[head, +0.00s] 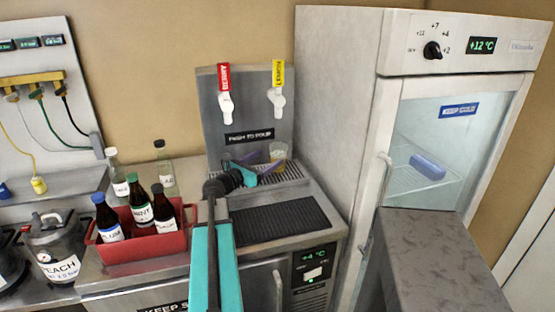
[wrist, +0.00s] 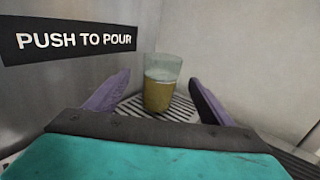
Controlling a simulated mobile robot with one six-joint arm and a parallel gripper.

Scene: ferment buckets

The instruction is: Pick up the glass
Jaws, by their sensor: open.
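The glass (wrist: 158,90) stands upright on the slatted drip tray (wrist: 130,108) in the wrist view, partly filled with a yellow-amber liquid. In the head view the glass (head: 278,153) is below the yellow-labelled tap (head: 277,95). My gripper (wrist: 158,95) is open, with its purple fingers apart on the left and right of the glass. The glass appears between or just beyond the fingertips; I cannot tell the exact depth. In the head view my gripper (head: 258,168) reaches over the tray toward the glass. The glass's lower end is close to the gripper body's edge in the wrist view.
A steel tap panel (head: 248,120) reading "PUSH TO POUR" stands behind the tray. A red crate of bottles (head: 142,244) and clear bottles (head: 164,168) stand left. A tall fridge (head: 340,110) closes off the right side. A black ribbed mat (head: 275,224) lies bare in front.

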